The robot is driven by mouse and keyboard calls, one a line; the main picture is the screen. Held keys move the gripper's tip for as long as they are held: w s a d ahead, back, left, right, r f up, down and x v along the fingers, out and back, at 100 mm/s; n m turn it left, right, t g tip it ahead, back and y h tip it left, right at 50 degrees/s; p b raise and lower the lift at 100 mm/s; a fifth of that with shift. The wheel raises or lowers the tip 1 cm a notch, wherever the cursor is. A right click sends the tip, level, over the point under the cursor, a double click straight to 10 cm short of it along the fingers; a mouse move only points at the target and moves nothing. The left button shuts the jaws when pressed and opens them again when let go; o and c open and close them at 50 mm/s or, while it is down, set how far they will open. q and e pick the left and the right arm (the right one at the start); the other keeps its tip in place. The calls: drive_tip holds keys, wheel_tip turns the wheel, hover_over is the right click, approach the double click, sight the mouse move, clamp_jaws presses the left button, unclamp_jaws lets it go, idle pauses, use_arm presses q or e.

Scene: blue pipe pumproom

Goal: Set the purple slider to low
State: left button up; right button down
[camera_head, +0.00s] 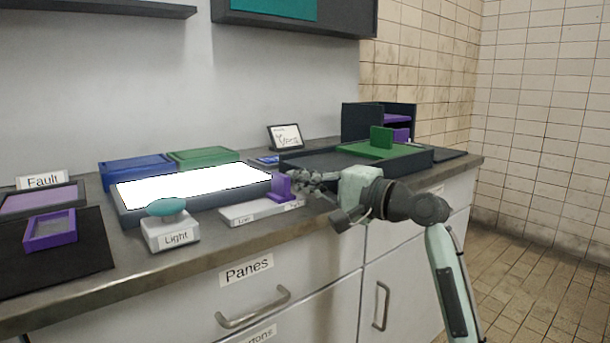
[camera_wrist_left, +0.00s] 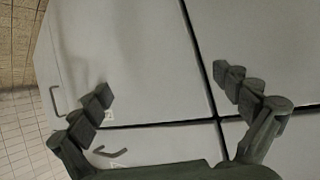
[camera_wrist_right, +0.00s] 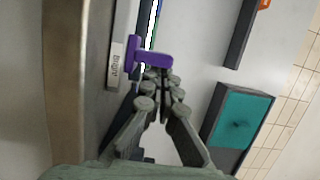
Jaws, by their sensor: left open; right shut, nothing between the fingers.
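The purple slider (camera_head: 281,188) stands upright on a pale track plate (camera_head: 246,214) at the counter's front. Its knob is at the right part of the track. A "Low" label (camera_head: 244,220) is at the plate's left end; another label, partly hidden, is at its right end. My right gripper (camera_head: 299,182) is shut and empty, just right of the slider. In the right wrist view its fingertips (camera_wrist_right: 168,80) are close beside the purple knob (camera_wrist_right: 153,54); I cannot tell if they touch. My left gripper (camera_wrist_left: 163,82) is open and empty, facing cabinet fronts.
A "Light" box (camera_head: 172,234) with a teal knob stands left of the track. A bright white panel (camera_head: 195,187) lies behind it. A dark tray (camera_head: 310,163) with a green piece (camera_head: 381,141) is behind my right gripper. Drawer handles (camera_head: 254,306) project below the counter.

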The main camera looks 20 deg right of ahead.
drive_tip(key=a+p, duration=0.1)
drive_tip(key=s+a, duration=0.1)
drive_tip(key=a+p, duration=0.1)
drive_tip(key=a, duration=0.1)
drive_tip(key=shift+s+a+r+p, duration=0.1)
drive_tip(key=shift+s+r+p, duration=0.1)
drive_tip(key=shift+s+p, duration=0.15)
drive_tip(key=a+p, duration=0.1)
drive_tip(key=s+a+p, duration=0.1)
drive_tip(key=a, duration=0.1)
drive_tip(key=shift+s+a+f, duration=0.15)
drive_tip(key=shift+a, duration=0.15)
use_arm(q)
drive_tip(key=s+a+f+n+g+y, duration=0.1)
drive_tip(key=s+a+f+g+y, duration=0.2)
drive_tip(key=s+a+f+g, duration=0.5)
wheel_tip(320, 180, down, 4)
drive_tip(key=s+a, duration=0.2)
drive_tip(key=shift+s+a+y, duration=0.3)
drive_tip(key=shift+a, duration=0.1)
drive_tip(key=shift+r, duration=0.1)
